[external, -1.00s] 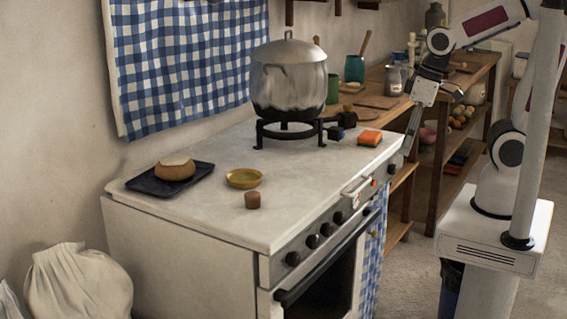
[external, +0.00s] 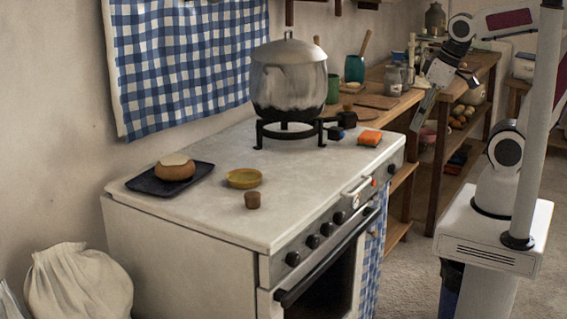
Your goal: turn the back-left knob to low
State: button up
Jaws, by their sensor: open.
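The white stove (external: 225,215) has a row of dark round knobs on its front panel. They include a near-end knob (external: 293,258), two middle knobs (external: 313,242) and (external: 327,229), and a knob farther along (external: 339,217). Another dark knob (external: 391,168) sits at the panel's far right end. I cannot tell which one is the back-left knob, and their settings are too small to read. My gripper (external: 417,122) is raised beyond the stove's right end, pointing down, apart from all the knobs. It is open and appears empty; its fingers are small in view.
A large pot (external: 289,85) stands on a black burner stand. An oven handle (external: 330,258) runs below the knobs. Wooden shelves stand behind my gripper.

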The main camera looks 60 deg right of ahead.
jog(key=shift+w, duration=1)
jog(key=m+g, duration=0.1)
jog(key=g, duration=0.3)
send_over(329, 224)
notch_tip(329, 224, down, 17)
jog(key=shift+d+r, duration=0.2)
jog(key=shift+d, duration=0.15)
jog(key=shift+f, duration=0.1)
jog(key=shift+a+f, duration=0.15)
jog(key=shift+f, duration=2.8)
jog(key=shift+a+f, duration=0.1)
jog(key=shift+f, duration=2.85)
jog(key=c, duration=1.1)
